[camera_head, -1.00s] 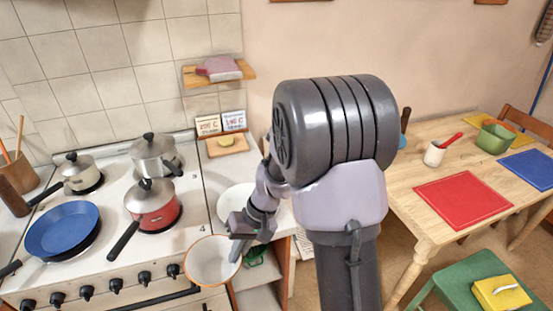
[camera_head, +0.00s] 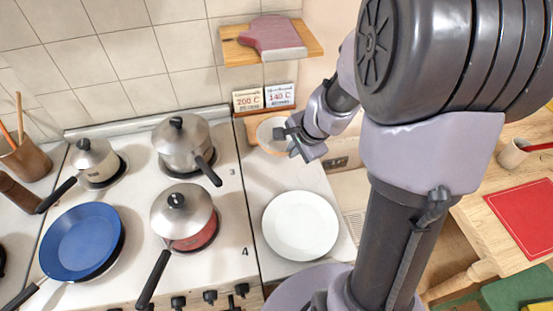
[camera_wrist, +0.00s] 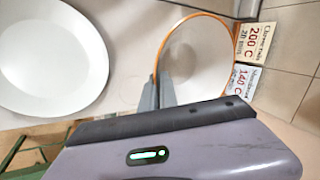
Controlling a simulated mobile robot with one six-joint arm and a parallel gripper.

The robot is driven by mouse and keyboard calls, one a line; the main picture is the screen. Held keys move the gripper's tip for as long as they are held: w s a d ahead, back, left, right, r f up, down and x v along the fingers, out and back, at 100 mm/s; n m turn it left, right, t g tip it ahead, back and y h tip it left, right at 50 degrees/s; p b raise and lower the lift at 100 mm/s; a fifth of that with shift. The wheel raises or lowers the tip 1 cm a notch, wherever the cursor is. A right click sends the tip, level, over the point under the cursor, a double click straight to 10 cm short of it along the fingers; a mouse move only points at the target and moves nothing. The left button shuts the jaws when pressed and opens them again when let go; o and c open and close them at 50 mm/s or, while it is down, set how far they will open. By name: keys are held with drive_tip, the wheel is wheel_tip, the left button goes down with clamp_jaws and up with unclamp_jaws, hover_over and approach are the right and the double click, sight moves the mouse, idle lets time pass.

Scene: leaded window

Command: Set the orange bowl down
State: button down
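The orange bowl (camera_head: 268,134), white inside with an orange rim, is at the back of the white counter, in front of two temperature cards. It also shows in the wrist view (camera_wrist: 205,58), with its rim passing between the fingers. My gripper (camera_head: 284,134) is at the bowl's right side and is shut on its rim; the fingers also show in the wrist view (camera_wrist: 160,92).
A white plate (camera_head: 300,225) lies on the counter nearer me. The stove (camera_head: 135,215) to the left holds a blue pan (camera_head: 80,240) and several pots. The temperature cards (camera_head: 263,98) stand behind the bowl.

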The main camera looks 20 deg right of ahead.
drive_tip(key=f+b, duration=0.1)
drive_tip(key=f, duration=0.1)
drive_tip(key=f+b, duration=0.2)
drive_tip(key=f, duration=0.1)
drive_tip(key=s+f+b, duration=0.1)
drive_tip(key=f+b, duration=0.1)
drive_tip(key=f, duration=0.1)
drive_tip(key=shift+d+f, duration=0.1)
drive_tip(key=shift+f, duration=0.1)
drive_tip(key=shift+r, duration=0.25)
drive_tip(key=c, duration=2.1)
unclamp_jaws()
drive_tip(key=shift+f, duration=0.2)
drive_tip(key=o, duration=0.5)
drive_tip(key=shift+r, duration=0.1)
drive_tip(key=shift+c, duration=0.2)
drive_tip(key=shift+w, duration=0.1)
